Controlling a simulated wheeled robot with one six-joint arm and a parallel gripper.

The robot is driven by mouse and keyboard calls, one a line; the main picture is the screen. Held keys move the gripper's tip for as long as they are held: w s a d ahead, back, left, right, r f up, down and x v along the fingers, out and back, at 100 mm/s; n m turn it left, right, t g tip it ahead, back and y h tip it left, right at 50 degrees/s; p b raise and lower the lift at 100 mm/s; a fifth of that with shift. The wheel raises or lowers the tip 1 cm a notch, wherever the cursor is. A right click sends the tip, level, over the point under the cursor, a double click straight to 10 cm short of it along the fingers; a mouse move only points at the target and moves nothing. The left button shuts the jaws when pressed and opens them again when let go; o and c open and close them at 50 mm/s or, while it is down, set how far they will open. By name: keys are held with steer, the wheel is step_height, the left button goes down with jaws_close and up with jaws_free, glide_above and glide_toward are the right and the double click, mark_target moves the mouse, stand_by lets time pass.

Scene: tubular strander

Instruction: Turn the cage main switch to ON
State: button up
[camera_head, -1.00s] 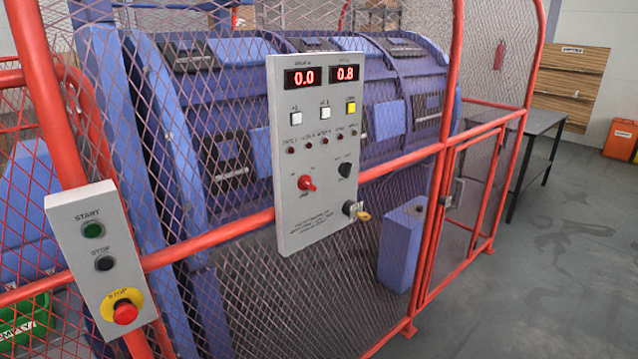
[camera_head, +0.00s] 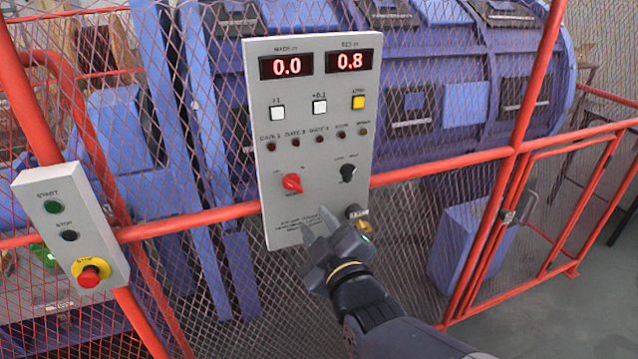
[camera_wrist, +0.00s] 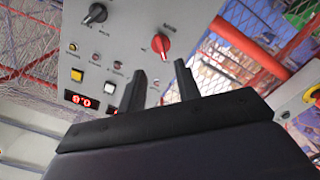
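The red rotary main switch (camera_head: 291,183) is on the lower left of the grey control panel (camera_head: 310,215), with small labels around it. Its exact handle direction is hard to tell. In the wrist view the red switch (camera_wrist: 160,45) appears upside down, beyond my fingertips. My gripper (camera_head: 317,224) is in front of the panel's lower edge, below and right of the switch. In the wrist view my gripper (camera_wrist: 160,68) has two dark fingers spread apart with nothing between them. It is apart from the switch.
A black selector (camera_head: 348,172) and a key switch (camera_head: 357,216) are right of the red switch. Displays (camera_head: 320,63) read 0.0 and 0.8. A start/stop box (camera_head: 72,228) with a red stop button (camera_head: 90,275) is at left. Red rails (camera_head: 435,167) and mesh surround the panel.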

mark_target(297, 189)
steer(key=shift+p+x, duration=1.1)
steer(key=shift+x, duration=4.3)
steer(key=shift+c, duration=0.2)
jaws_close()
